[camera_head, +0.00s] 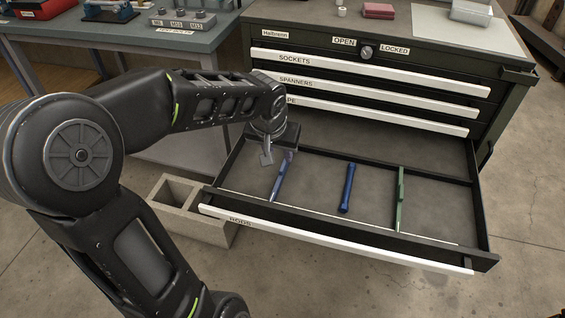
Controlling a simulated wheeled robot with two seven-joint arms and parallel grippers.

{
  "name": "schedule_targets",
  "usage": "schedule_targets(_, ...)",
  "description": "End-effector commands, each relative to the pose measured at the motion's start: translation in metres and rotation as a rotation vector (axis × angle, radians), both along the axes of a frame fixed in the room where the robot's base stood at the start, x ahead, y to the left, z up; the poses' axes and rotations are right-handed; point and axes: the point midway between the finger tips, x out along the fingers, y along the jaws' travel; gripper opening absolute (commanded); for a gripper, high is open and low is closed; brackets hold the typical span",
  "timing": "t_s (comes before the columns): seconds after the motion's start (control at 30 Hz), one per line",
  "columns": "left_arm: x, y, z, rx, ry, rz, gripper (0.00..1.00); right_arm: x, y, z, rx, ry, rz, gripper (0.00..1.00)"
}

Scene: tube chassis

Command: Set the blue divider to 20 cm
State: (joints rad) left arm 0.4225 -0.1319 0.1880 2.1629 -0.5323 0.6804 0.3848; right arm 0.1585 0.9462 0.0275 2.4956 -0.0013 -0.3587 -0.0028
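The open bottom drawer (330,228), labelled RODS, holds three long pieces running front to back. The leftmost is a thin blue-violet divider (279,182); its far end is beside my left gripper. My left gripper (272,156) points down into the drawer's left part. One grey finger shows clearly to the left of the divider; I cannot tell whether the fingers are apart or touch it. A thin pale strip runs along the inside of the drawer front; no marks on it are readable. My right gripper is not in view.
A darker blue rod (347,188) lies mid-drawer, and a green divider (400,198) stands to its right. Closed drawers labelled SOCKETS (340,68) and SPANNERS (350,92) are above. A concrete block (180,215) sits on the floor left of the drawer. A workbench (130,36) is behind my arm.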

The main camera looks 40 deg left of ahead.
Motion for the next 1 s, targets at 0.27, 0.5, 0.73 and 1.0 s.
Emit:
schedule_targets(0.27, 0.014, 0.005, -0.041, -0.002, 0.004, -0.001, 0.32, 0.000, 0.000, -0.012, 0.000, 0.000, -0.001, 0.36)
schedule_targets(0.5, 0.024, 0.008, -0.063, -0.002, 0.002, 0.000, 0.32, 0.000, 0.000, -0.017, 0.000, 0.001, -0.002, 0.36)
schedule_targets(0.73, 0.025, 0.009, -0.064, -0.001, 0.000, 0.000, 0.32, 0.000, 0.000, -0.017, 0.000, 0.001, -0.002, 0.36)
schedule_targets(1.0, 0.025, 0.008, -0.064, -0.001, 0.001, 0.000, 0.16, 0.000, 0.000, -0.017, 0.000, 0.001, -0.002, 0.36)
